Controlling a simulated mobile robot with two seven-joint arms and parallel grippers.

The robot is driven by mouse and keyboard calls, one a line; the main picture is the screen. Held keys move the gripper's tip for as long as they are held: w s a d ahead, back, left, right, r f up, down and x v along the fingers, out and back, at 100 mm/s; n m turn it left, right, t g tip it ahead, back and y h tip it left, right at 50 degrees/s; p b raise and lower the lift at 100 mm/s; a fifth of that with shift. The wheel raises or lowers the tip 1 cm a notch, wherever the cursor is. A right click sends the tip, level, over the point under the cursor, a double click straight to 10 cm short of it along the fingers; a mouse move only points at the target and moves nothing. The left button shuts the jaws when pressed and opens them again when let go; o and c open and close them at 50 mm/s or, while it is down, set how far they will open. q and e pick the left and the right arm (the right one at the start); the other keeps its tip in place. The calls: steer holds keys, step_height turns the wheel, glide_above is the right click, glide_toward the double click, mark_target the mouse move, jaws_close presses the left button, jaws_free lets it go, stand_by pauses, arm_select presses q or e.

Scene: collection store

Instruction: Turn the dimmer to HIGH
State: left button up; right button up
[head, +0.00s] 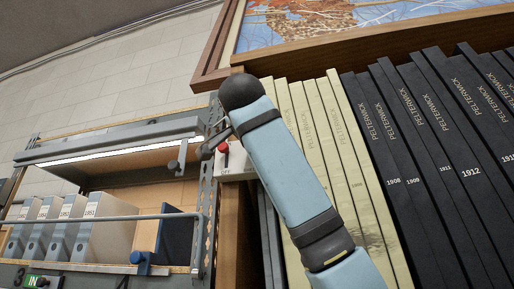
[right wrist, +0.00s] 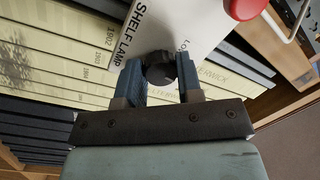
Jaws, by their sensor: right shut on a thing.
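The dimmer is a dark round knob (right wrist: 159,68) on a white plate (right wrist: 190,22) lettered "SHELF LAMP" in the right wrist view. My right gripper (right wrist: 160,80) has its two blue fingers on either side of the knob and is shut on it. Lettering starting "LO" shows beside the knob; the rest is covered. I cannot tell which way the knob points, and no HIGH mark shows. In the head view my right arm hides the knob; part of the plate (head: 235,172) with "OFF" shows. My left gripper is in neither view.
A red-tipped lever (head: 223,148) sits close to the knob; its red tip also shows in the right wrist view (right wrist: 245,8). Cream books (head: 345,150) and black books (head: 440,150) stand close on the right. A lit shelf with grey binders (head: 60,230) is at left.

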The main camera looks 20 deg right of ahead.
steer(key=m, duration=0.5)
steer(key=m+h, duration=0.1)
steer(key=m, duration=0.5)
steer(key=shift+a+t+b, duration=0.1)
steer(key=shift+t+b, duration=0.2)
steer(key=shift+f, duration=0.1)
stand_by(0.3)
steer(key=o, duration=0.9)
